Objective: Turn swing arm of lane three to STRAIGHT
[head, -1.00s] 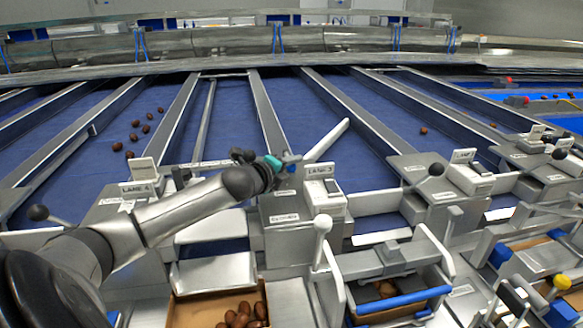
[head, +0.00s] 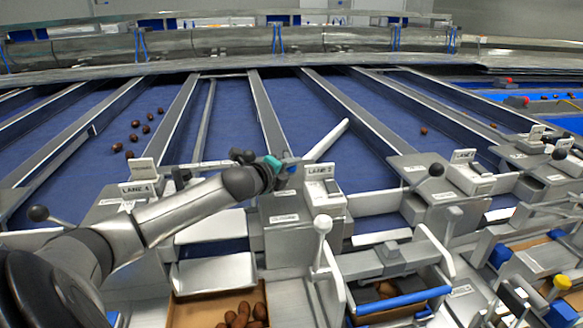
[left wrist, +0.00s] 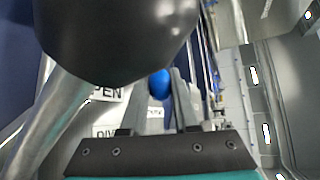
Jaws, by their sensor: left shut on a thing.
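The swing arm of lane three is a white bar (head: 328,140), slanting up to the right across the blue belt from behind the LANE 3 sign (head: 319,171). My left gripper (head: 287,167) is at the bar's near end, left of the sign. In the left wrist view, the gripper fingers (left wrist: 158,105) are shut on a small blue knob (left wrist: 160,82). A large black ball (left wrist: 115,30) on a metal rod fills the near part of that view and hides much behind it. A label partly reading "PEN" (left wrist: 106,93) shows beside the fingers. My right gripper is not in view.
The LANE 4 sign (head: 136,189) stands left of my forearm. A white-knobbed lever (head: 322,225) rises in front of lane three. A brown box (head: 190,312) with dates sits below. Metal dividers (head: 270,120) separate the belts. A black-knobbed lever (head: 436,170) stands to the right.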

